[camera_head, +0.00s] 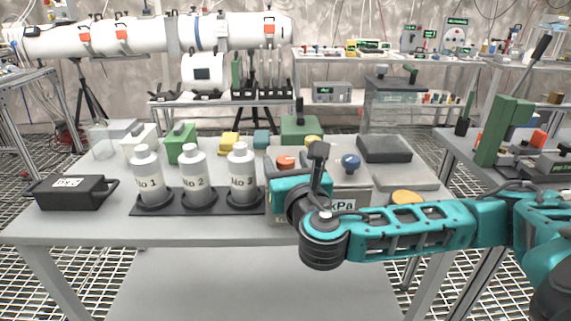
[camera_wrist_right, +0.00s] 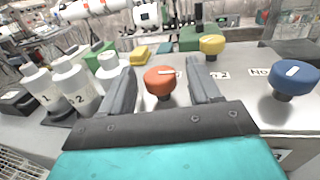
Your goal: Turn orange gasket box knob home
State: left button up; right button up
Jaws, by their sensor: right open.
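The orange knob (camera_head: 286,162) stands on top of a grey box (camera_head: 360,190) whose front label reads "kPa". In the right wrist view the orange knob (camera_wrist_right: 159,83) shows a white mark lying roughly level across its top. My right gripper (camera_head: 291,165) is open; in its wrist view the fingers (camera_wrist_right: 163,72) stand one on each side of the orange knob, with gaps visible. A yellow knob (camera_wrist_right: 212,44) and a blue knob (camera_wrist_right: 296,77) are on the same box top. Part of the box is hidden behind my right arm. My left gripper is not in view.
White bottles (camera_head: 194,177) stand in a dark rack left of the box. A black case (camera_head: 70,190) lies at the table's left end.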

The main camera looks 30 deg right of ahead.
jog(key=shift+w+d, duration=0.2)
jog(key=shift+w, duration=0.4)
